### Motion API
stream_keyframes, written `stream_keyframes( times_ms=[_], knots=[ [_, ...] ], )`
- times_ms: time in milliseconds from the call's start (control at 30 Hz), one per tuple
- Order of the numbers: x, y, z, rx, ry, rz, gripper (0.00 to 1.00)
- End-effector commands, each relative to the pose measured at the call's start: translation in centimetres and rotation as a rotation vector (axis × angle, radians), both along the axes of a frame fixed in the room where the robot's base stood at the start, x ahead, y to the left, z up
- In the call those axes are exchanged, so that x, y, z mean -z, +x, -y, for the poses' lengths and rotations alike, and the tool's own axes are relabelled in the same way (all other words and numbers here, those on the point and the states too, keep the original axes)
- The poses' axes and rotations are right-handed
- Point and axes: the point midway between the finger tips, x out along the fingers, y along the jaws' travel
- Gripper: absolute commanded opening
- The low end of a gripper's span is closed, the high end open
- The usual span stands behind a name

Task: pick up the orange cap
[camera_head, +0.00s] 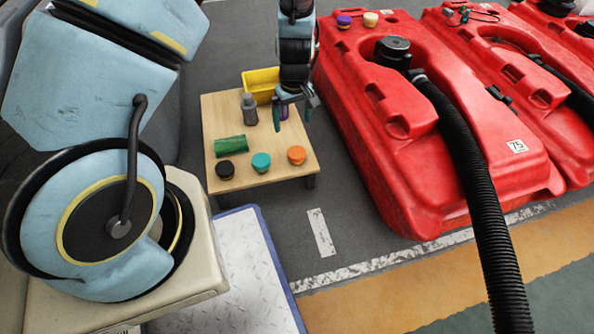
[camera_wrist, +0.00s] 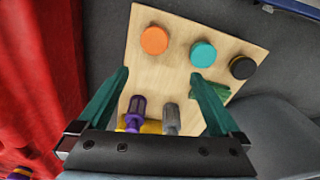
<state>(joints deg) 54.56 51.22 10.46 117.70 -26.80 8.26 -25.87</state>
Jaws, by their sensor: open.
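The orange cap (camera_head: 297,155) sits on the light wooden table near its front right corner in the head view. In the wrist view the orange cap (camera_wrist: 155,40) is at the upper middle, beyond the fingertips. My gripper (camera_head: 292,108) is above the back right of the table, pointing down, with nothing between its fingers. In the wrist view my gripper (camera_wrist: 158,80) shows its two green fingers spread wide apart. The cap lies ahead of them, apart from both.
On the table (camera_head: 281,172) are a teal cap (camera_head: 261,162), a black cap (camera_head: 225,169), a green object (camera_head: 231,145), a grey bottle (camera_head: 249,108), a purple-handled tool (camera_wrist: 134,112) and a yellow bin (camera_head: 262,82). Red tanks (camera_head: 400,160) stand close on the right.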

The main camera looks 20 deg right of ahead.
Motion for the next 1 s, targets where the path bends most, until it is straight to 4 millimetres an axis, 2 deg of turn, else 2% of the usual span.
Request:
stream_keyframes(
  times_ms=[33,100,367,600,833,1000],
  knots=[
    [2.6,-0.4,0.6,0.001,0.005,0.004,1.00],
    [4.0,-0.7,1.1,0.000,0.009,0.009,1.00],
    [6.5,-0.8,1.6,-0.006,0.012,0.015,1.00],
    [10.1,-0.4,1.6,-0.005,0.012,0.014,1.00],
    [11.7,-0.1,1.5,-0.005,0.012,0.014,1.00],
    [14.3,0.3,1.5,-0.006,0.011,0.014,1.00]
  ],
)
